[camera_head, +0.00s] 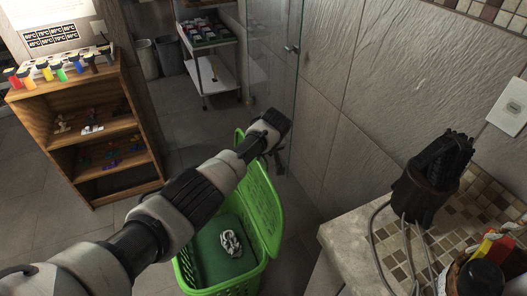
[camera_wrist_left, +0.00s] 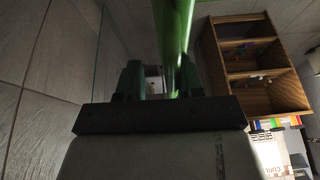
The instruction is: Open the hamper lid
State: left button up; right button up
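The green hamper (camera_head: 258,276) stands on the floor in the lower middle of the head view. Its green perforated lid (camera_head: 262,207) stands raised along its right side, so the inside shows with a pale crumpled cloth (camera_head: 231,243) in it. My left arm crosses over the hamper, and my left gripper (camera_head: 272,150) is at the lid's far upper end, partly hidden by the wrist. In the left wrist view, the fingers (camera_wrist_left: 158,82) are apart, and a green lid edge (camera_wrist_left: 172,40) runs between them, close to the right finger. Contact cannot be told. My right gripper is not in view.
A tiled wall (camera_head: 345,110) and glass panel (camera_head: 272,60) stand close to the right of the lid. A counter (camera_head: 350,235) with a black holder (camera_head: 425,195) and cables is at right. A wooden shelf (camera_head: 140,188) stands left, a white trolley (camera_head: 217,78) behind.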

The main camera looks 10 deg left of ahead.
pick_arm(q)
jog(key=shift+s+f, duration=0.15)
jog(key=shift+s+d+r+p, duration=0.15)
jog(key=shift+r+p, duration=0.2)
jog(key=shift+r, duration=0.25)
jog(key=v, duration=0.9)
jog(key=shift+r+p, duration=0.35)
jog(key=shift+r, duration=0.05)
jog(key=shift+d, duration=0.1)
